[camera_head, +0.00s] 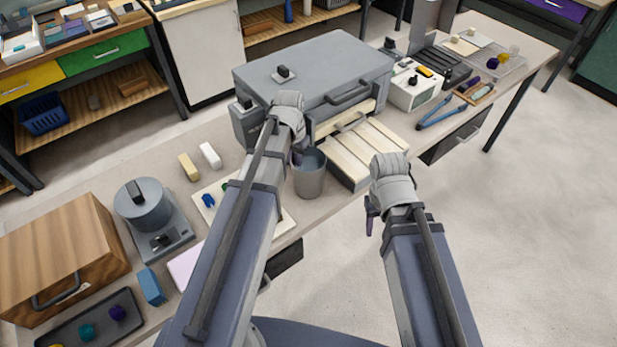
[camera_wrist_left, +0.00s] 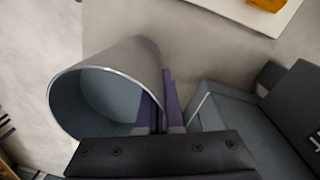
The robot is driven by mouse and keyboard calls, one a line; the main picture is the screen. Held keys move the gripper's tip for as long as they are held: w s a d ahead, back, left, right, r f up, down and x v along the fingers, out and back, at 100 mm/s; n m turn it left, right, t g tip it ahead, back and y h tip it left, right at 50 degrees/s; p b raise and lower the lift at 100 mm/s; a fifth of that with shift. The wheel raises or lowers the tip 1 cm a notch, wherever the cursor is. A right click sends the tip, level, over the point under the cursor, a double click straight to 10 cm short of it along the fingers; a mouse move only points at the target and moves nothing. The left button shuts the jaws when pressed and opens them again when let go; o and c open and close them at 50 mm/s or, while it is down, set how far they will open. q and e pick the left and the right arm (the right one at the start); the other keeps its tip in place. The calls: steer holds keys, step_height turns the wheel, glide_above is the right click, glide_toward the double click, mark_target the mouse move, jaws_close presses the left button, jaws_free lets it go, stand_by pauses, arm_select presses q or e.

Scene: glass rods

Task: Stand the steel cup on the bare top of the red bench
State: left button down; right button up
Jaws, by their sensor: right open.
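The steel cup (camera_head: 310,178) is a grey, open-topped cup at the front edge of the long table, beside a slatted wooden piece. It also shows in the left wrist view (camera_wrist_left: 110,92), with its mouth towards the camera. My left gripper (camera_head: 297,158) is at the cup's rim. In the left wrist view its purple fingers (camera_wrist_left: 160,108) are close together with the cup's wall between them. I cannot tell whether the cup touches the table. My right gripper (camera_head: 372,215) is open and empty, off the table's front edge. No red bench shows in either view.
A large grey case (camera_head: 310,75) stands behind the cup. The slatted wooden piece (camera_head: 360,150) is right of it. A white board (camera_head: 215,188) with small coloured pieces lies to the left. Blue-handled pliers (camera_head: 440,112) lie further right. The floor right of the table is clear.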

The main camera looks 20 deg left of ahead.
arm_select(q)
steer(key=shift+r, duration=0.15)
stand_by(0.4)
step_height(320, 180, up, 10)
steer(key=p, duration=1)
step_height(320, 180, down, 4)
steer(key=b, duration=0.3)
steer(key=shift+b, duration=0.4)
steer(key=shift+s, duration=0.1)
